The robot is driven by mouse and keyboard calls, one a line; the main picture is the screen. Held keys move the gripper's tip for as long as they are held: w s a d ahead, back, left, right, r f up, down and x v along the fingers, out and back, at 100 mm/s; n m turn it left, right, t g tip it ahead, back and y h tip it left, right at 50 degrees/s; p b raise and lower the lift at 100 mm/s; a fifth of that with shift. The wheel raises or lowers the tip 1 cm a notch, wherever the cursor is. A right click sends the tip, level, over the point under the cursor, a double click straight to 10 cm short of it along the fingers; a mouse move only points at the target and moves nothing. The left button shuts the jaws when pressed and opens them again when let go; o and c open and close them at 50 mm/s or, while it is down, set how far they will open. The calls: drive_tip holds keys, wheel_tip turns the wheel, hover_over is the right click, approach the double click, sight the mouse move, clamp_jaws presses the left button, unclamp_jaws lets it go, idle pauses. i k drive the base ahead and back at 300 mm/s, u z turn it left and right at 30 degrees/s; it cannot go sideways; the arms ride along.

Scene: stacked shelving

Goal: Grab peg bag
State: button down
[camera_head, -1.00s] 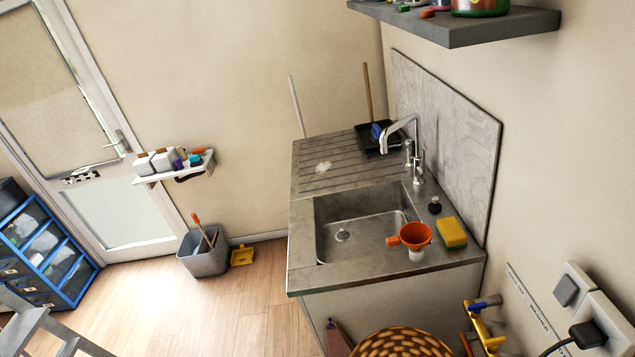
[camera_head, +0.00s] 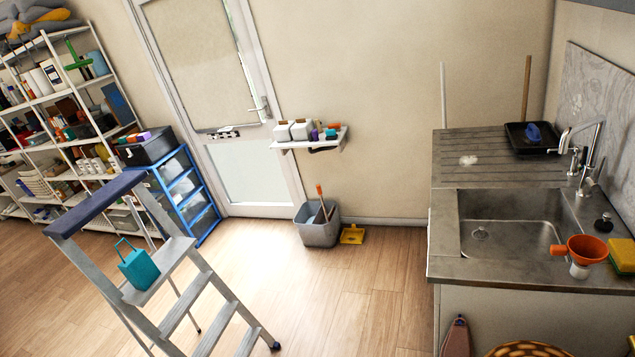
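A small teal bag (camera_head: 139,268) with a thin looped handle sits on a step of the grey stepladder (camera_head: 190,290) at the lower left. It is the only bag-like thing that I can make out, and I cannot tell whether it holds pegs. My gripper is not in view.
A metal sink unit (camera_head: 490,270) stands at the right, with an orange funnel (camera_head: 582,250) on its edge. A grey bucket (camera_head: 318,232) and a yellow dustpan (camera_head: 352,235) are by the far wall. White shelving (camera_head: 62,40) and blue drawers (camera_head: 200,205) stand left. The middle floor is clear.

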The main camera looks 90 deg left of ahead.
sight(138, 268)
drive_tip(key=u, duration=3.25)
drive_tip(key=k, duration=0.45)
drive_tip(key=u, duration=0.35)
drive_tip(key=i, duration=0.5)
drive_tip(key=z, duration=0.05)
